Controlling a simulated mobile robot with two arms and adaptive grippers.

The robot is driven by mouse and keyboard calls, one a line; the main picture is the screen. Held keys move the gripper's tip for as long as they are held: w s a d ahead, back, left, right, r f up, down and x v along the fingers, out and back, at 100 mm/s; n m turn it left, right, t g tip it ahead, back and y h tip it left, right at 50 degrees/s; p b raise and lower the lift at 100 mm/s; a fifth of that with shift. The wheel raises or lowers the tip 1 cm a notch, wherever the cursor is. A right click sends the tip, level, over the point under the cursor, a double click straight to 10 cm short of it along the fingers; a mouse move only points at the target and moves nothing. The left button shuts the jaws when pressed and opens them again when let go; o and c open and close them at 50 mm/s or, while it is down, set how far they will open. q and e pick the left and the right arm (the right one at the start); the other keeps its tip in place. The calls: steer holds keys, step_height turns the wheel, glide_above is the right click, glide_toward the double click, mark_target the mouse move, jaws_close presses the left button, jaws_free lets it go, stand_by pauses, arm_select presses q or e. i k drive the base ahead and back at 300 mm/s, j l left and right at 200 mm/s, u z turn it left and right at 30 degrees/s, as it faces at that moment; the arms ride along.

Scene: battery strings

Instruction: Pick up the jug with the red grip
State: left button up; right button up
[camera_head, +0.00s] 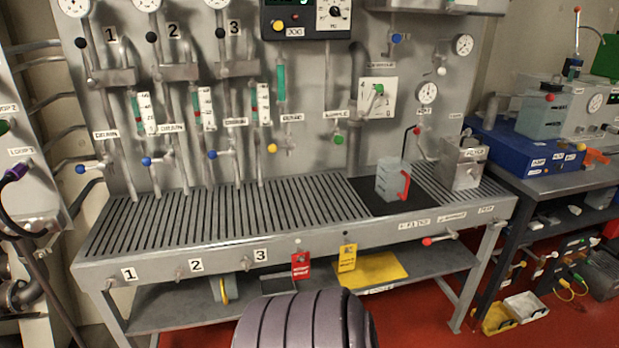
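The jug with the red grip (389,180) stands upright on a black mat (365,199) at the right part of the slatted bench. Its body is grey and translucent, and its red grip (404,185) faces right and toward the front. Nothing is holding it. A dark ribbed rounded part at the bottom middle appears to be mine. Neither of my grippers shows in the head view.
The slatted bench top (240,215) is clear left of the mat. A grey metal box (461,165) stands right of the jug. A lever with a red knob (416,131) rises behind it. A red tag (300,265) and a yellow tag (347,257) hang at the front edge.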

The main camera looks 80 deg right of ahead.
mark_target(393, 173)
steer(key=z, duration=3.3)
